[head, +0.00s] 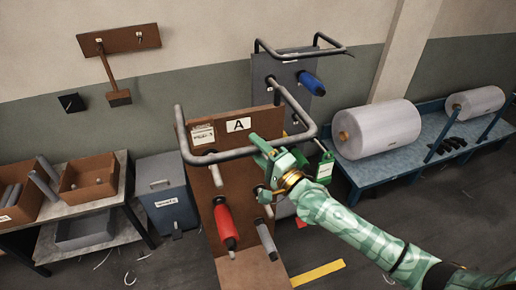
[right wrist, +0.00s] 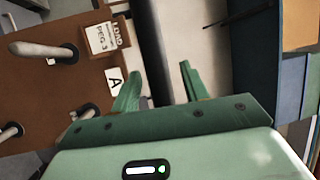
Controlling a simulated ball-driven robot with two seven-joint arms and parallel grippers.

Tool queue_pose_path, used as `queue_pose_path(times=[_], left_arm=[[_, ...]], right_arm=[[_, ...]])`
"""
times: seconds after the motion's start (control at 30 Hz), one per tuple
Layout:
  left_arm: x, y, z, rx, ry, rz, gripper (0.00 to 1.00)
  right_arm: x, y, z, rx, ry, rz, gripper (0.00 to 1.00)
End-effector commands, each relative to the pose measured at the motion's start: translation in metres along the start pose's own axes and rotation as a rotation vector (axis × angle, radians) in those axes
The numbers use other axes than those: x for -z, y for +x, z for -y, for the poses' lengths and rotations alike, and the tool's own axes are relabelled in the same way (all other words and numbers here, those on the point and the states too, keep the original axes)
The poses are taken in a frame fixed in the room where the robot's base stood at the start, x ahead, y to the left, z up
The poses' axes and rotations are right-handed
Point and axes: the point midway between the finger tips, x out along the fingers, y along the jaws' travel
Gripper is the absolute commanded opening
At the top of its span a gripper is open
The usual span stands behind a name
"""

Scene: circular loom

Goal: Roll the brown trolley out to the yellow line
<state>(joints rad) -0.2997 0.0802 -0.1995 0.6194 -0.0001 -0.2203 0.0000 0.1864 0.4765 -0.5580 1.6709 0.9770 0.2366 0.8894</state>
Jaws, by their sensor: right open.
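The brown trolley (head: 222,190) stands upright in the middle of the head view, with an "A" label, pegs and a dark grey push handle (head: 225,154) at its top. A red spool (head: 225,224) hangs on a lower peg. My right gripper (head: 266,152) is at the right part of the handle, open. In the right wrist view the handle bar (right wrist: 149,45) runs toward the gap between the green fingers (right wrist: 160,90); contact cannot be told. The yellow line (head: 317,273) lies on the floor at the bottom, right of the trolley's base. My left gripper is not in view.
A grey trolley (head: 262,80) with a blue spool stands behind. A blue bench (head: 385,165) with large white rolls is at right. A bench with brown boxes (head: 92,176) and a grey bin (head: 165,190) are at left. Floor at lower right looks clear beyond my arm.

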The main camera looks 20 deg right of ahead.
Motion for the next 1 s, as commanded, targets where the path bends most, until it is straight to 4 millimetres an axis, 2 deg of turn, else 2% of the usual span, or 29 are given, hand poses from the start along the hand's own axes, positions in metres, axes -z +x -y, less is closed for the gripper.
queue_pose_path(times=[0.07,0.1,0.23,0.27,1.0], left_arm=[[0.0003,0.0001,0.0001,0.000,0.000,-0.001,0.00],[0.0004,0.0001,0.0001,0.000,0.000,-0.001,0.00],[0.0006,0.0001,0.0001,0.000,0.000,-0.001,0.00],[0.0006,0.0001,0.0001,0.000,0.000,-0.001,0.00],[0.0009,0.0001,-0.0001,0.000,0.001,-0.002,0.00]], right_arm=[[0.0000,-0.0002,0.0000,0.000,0.000,0.000,0.45],[0.0000,-0.0003,0.0000,0.000,0.000,0.000,0.39],[0.0000,-0.0004,0.0000,0.000,0.000,0.000,0.03],[0.0000,-0.0004,0.0000,0.000,0.000,0.000,0.00],[0.0000,-0.0009,-0.0007,-0.002,0.000,0.000,0.00]])
